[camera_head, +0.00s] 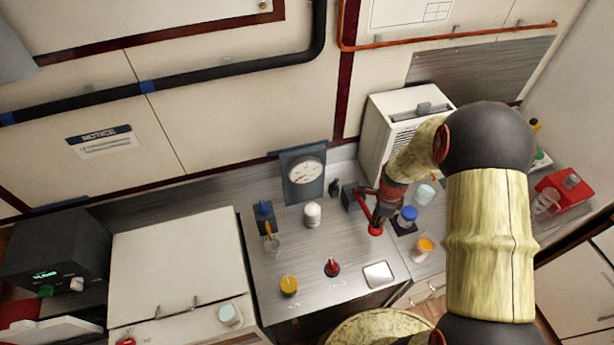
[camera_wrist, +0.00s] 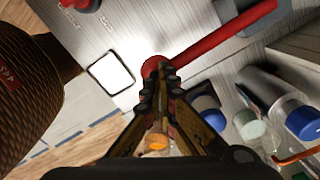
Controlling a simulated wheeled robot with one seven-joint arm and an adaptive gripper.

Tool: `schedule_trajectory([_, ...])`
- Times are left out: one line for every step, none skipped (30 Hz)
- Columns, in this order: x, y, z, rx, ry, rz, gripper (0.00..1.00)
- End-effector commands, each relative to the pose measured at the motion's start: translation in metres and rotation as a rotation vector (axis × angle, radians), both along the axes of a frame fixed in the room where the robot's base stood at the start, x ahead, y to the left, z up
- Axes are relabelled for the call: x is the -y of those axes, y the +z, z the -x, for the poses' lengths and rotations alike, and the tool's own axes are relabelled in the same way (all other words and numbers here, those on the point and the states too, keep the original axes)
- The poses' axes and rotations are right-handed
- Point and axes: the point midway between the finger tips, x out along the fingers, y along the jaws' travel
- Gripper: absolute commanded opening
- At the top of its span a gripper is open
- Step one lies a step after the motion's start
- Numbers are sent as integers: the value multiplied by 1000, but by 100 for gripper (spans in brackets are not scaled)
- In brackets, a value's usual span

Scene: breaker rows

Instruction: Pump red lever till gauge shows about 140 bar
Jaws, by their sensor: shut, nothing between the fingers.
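The red lever (camera_head: 364,207) runs from a dark block (camera_head: 349,195) on the metal counter down to a round red knob (camera_head: 376,230). In the wrist view the red lever (camera_wrist: 225,35) crosses the upper right, its knob (camera_wrist: 151,67) partly behind my fingertips. My gripper (camera_head: 378,219) is shut and empty, its tips right at the knob; I cannot tell whether they touch it. The wrist view also shows my gripper (camera_wrist: 161,72) with fingers together. The round gauge (camera_head: 305,171) stands on a grey panel behind; its needle is too small to read.
A white bottle (camera_head: 312,214), a yellow knob (camera_head: 289,286), a small red knob (camera_head: 332,266) and a pale square plate (camera_head: 379,275) are on the counter. A blue-capped bottle (camera_head: 408,215) and an orange-topped cup (camera_head: 424,247) stand close right of the lever. A white box (camera_head: 385,122) stands behind.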

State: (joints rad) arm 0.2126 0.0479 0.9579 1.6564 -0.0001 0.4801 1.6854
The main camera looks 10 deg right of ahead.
Motion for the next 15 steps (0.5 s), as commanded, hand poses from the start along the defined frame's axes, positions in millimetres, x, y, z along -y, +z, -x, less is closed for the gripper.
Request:
schedule_trajectory([0, -4, 0, 1, 0, 0, 0])
schedule_trajectory([0, -6, 0, 1, 0, 0, 0])
schedule_trajectory([0, -7, 0, 1, 0, 0, 0])
schedule_trajectory([0, -9, 0, 1, 0, 0, 0])
schedule_trajectory([0, -10, 0, 1, 0, 0, 0])
schedule_trajectory([0, -12, 0, 1, 0, 0, 0])
schedule_trajectory([0, -13, 0, 1, 0, 0, 0])
schedule_trajectory([0, -15, -1, 1, 0, 0, 0])
schedule_trajectory([0, -16, -1, 1, 0, 0, 0])
schedule_trajectory([0, -18, -1, 1, 0, 0, 0])
schedule_trajectory([0, -19, -1, 1, 0, 0, 0])
schedule_trajectory([0, -21, -1, 1, 0, 0, 0])
schedule_trajectory([0, -22, -1, 1, 0, 0, 0])
schedule_trajectory([0, -24, -1, 1, 0, 0, 0])
schedule_trajectory([0, -25, -1, 1, 0, 0, 0])
